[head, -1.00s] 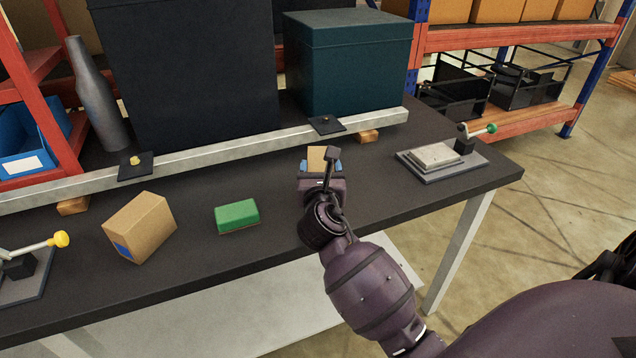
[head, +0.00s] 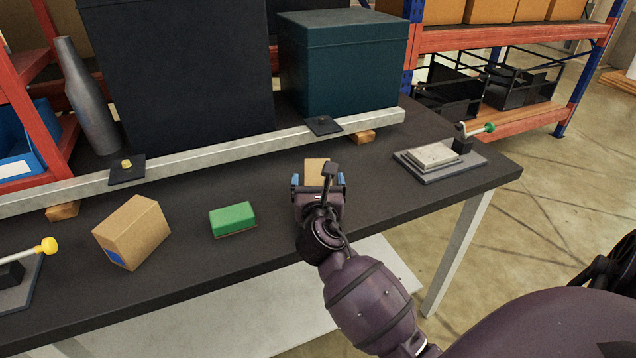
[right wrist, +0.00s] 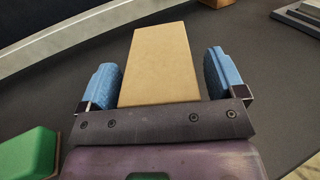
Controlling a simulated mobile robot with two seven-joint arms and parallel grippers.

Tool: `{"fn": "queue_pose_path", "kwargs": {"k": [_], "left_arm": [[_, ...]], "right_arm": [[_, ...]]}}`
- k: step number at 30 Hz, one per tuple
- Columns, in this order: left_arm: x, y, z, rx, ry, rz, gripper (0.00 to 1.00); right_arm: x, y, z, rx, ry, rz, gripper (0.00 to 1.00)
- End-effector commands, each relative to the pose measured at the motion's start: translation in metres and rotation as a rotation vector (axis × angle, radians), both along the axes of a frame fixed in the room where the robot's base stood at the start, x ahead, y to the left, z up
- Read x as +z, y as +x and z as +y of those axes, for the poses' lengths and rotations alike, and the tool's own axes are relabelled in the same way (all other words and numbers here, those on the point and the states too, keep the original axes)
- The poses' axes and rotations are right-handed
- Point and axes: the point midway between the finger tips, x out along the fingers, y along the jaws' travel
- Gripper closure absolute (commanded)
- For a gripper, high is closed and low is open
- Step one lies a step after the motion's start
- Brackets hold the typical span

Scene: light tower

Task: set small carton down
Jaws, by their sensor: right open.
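The small carton (head: 316,170) is a tan box on the dark workbench (head: 385,198), partly hidden behind my right gripper in the head view. The right wrist view shows the small carton (right wrist: 160,66) between the two blue fingers, with a gap on each side. My right gripper (head: 318,180) is open around it, and it also shows in the right wrist view (right wrist: 164,82). The carton appears to rest on the bench top. My left gripper is not in view.
A green block (head: 232,217) and a larger cardboard box (head: 133,233) stand to the left. A metal rail (head: 215,149) runs behind, before dark bins (head: 345,65). A clamp with a green knob (head: 437,158) is at right. The bench between gripper and clamp is clear.

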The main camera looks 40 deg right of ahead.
Motion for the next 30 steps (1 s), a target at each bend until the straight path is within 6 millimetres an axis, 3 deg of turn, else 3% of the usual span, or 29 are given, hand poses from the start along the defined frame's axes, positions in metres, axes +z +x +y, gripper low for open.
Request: {"fn": "queue_pose_path", "kwargs": {"k": [5, 21, 30], "left_arm": [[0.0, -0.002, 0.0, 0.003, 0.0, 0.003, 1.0], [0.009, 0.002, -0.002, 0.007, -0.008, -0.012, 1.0], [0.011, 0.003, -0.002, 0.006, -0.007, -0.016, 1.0]], "right_arm": [[0.003, -0.004, 0.003, 0.001, 0.0, 0.0, 0.11], [0.003, -0.08, 0.058, 0.0, 0.002, 0.001, 0.11], [0.003, -0.097, 0.071, 0.0, 0.001, -0.001, 0.11]]}}
